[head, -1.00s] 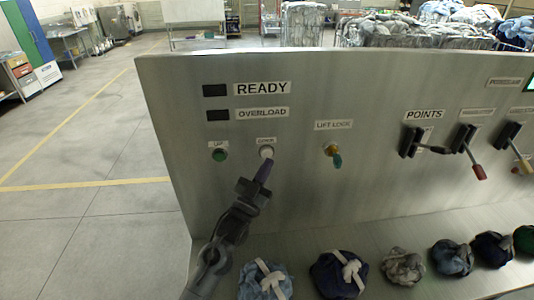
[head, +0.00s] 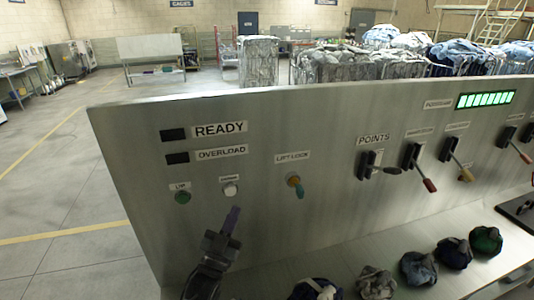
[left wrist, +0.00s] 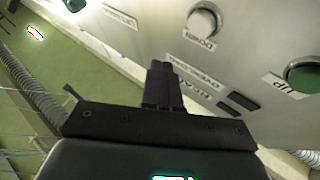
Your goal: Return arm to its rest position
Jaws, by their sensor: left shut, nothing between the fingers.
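My left gripper (head: 233,216) is shut and empty in the head view. Its fingertips are just below the white button (head: 231,189) on the upright metal panel (head: 330,215), with a small gap showing between them. The left wrist view shows the dark fingers (left wrist: 161,70) closed together, with the white button (left wrist: 203,20) above and to their right, clear of them. The green button (head: 183,197) is to the left of the white one in the head view; it also shows in the left wrist view (left wrist: 303,75). My right gripper is not in view.
The panel carries a lift-lock key switch (head: 295,187), several levers (head: 419,170) and a lit green bar display (head: 486,99). Several bundled sling bags (head: 418,267) lie on the ledge below. Open floor (head: 60,200) is at the left.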

